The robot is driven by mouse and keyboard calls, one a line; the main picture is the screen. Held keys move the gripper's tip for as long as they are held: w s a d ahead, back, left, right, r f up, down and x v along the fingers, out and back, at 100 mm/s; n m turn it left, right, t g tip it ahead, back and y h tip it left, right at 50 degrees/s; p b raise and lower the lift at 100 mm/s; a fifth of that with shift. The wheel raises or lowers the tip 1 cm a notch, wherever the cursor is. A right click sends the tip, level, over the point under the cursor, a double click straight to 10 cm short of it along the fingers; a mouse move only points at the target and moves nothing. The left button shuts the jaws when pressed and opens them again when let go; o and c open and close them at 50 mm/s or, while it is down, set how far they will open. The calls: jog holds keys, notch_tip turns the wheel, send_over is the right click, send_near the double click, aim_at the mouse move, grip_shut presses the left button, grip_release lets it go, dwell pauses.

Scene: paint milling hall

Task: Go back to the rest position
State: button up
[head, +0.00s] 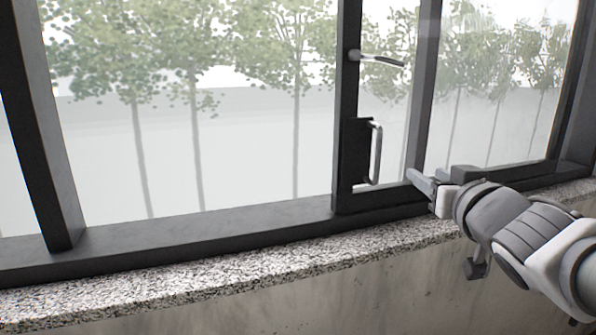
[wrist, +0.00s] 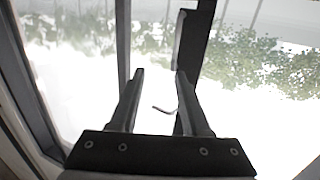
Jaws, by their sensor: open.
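My gripper (head: 422,183) is at the right in the head view, at the end of my arm, which reaches in from the lower right. It is in front of the lower part of the dark window frame, just right of a metal pull handle (head: 376,152), and appears apart from it. In the wrist view my gripper (wrist: 160,74) has its two dark fingers spread with nothing held between them. A thin curved piece (wrist: 164,110) shows between the fingers, seemingly farther off; I cannot tell which handle it is.
A lever handle (head: 381,59) sticks out from the window post above the pull handle. The speckled stone sill (head: 200,277) runs along under the dark window frame (head: 200,229) and is bare left of my gripper. A concrete wall (head: 330,300) lies below.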

jog(key=s+a+f+g, duration=0.4)
jog(key=s+f+g, duration=0.1)
jog(key=s+f, duration=0.4)
jog(key=s+a+f+g, duration=0.4)
jog(key=s+f+g, duration=0.2)
jog(key=s+f, duration=0.3)
jog(key=shift+s+f, duration=0.3)
jog(key=shift+s, duration=0.05)
jog(key=shift+a, duration=0.1)
dwell(0.8)
